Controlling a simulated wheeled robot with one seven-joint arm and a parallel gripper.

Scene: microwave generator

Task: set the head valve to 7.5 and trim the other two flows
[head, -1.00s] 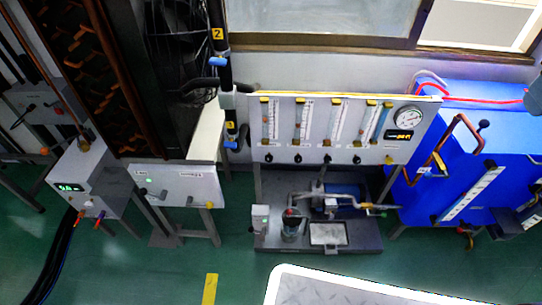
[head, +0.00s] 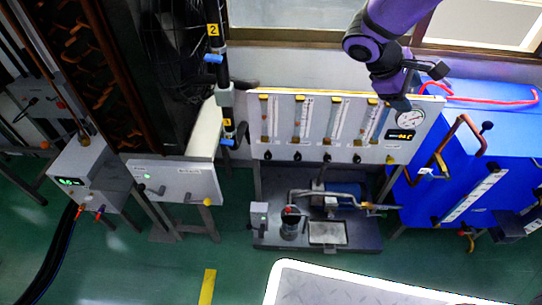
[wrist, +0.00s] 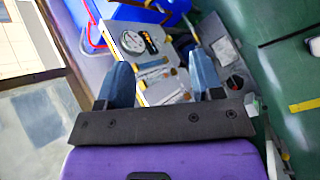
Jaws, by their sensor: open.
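A grey flow panel (head: 345,150) stands against the wall in the head view. It carries several upright flow tubes, such as one at its left (head: 272,118), with dark knobs below, such as the leftmost knob (head: 267,155). A round gauge (head: 410,118) and a small lit display (head: 400,135) are at its right end. Which knob is the head valve and the scale readings are too small to tell. My gripper (head: 400,100) is at the panel's upper right, by the gauge. In the wrist view its blue fingers (wrist: 163,78) are apart and empty, with the gauge (wrist: 133,41) beyond them.
A blue cabinet (head: 480,140) with a red hose stands right of the panel. A pump unit (head: 330,215) sits below it. A black post (head: 222,80) rises at its left, and a grey control box (head: 88,175) is farther left. A window is behind my arm.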

